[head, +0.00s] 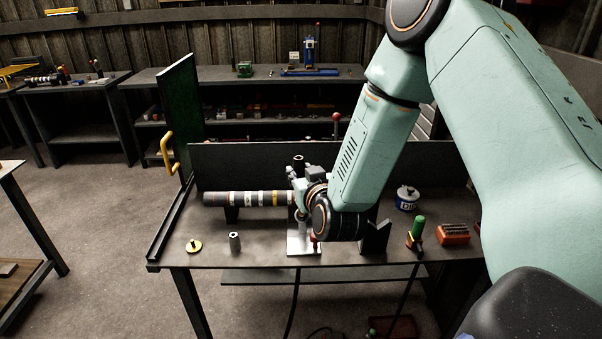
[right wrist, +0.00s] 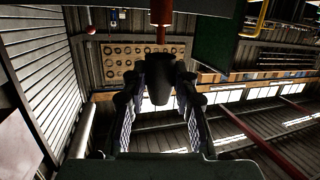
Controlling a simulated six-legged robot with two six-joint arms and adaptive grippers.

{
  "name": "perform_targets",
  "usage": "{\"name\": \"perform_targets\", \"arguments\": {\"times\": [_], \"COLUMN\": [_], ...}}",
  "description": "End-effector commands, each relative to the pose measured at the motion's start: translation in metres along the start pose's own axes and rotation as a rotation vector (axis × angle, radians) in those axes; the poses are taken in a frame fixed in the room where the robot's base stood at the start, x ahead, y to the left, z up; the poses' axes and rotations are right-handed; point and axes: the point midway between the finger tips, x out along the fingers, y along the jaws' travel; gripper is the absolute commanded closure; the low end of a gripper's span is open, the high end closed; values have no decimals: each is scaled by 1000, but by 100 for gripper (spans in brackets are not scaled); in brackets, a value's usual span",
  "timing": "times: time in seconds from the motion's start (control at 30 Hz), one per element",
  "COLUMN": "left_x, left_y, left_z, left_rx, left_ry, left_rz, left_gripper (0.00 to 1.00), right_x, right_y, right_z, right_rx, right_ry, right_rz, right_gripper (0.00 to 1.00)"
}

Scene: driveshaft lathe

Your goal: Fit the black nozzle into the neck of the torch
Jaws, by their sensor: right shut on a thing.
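My right gripper (head: 299,174) is above the bench, near the right end of the banded shaft. In the right wrist view its two fingers (right wrist: 160,88) are closed on the black nozzle (right wrist: 158,80), a short dark cylinder. In the head view a small dark piece (head: 298,160) stands up at the gripper and looks like the nozzle. A copper-red rod with a thinner tip (right wrist: 161,14), which looks like the torch neck, lines up with the nozzle's far end in the wrist view. I cannot tell whether they touch. The torch body is not clear. My left gripper is out of view.
A dark shaft with white and yellow bands (head: 248,198) lies across the bench (head: 210,262). A brass disc (head: 193,246), grey cylinder (head: 235,242), blue-white can (head: 407,198), green-handled tool (head: 417,230) and red box (head: 453,235) stand around.

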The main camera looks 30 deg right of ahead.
Motion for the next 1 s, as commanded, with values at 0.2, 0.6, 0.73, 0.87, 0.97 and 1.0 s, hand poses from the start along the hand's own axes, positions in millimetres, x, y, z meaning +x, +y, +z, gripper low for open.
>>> {"name": "perform_targets", "arguments": {"times": [0.2,0.6,0.73,0.87,0.97,1.0], "left_x": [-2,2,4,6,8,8], "left_y": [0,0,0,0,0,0], "left_z": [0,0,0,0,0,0], "left_rx": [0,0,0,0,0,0], "left_ry": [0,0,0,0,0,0], "left_rz": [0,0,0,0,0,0], "left_gripper": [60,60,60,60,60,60], "right_x": [1,2,2,3,3,3], "right_y": [1,1,1,1,1,1], "right_z": [-1,4,7,9,12,12], "right_rx": [0,0,0,0,0,0], "right_ry": [1,1,1,1,1,1], "right_rz": [0,0,0,0,0,0], "right_gripper": [100,100,100,100,100,100]}}
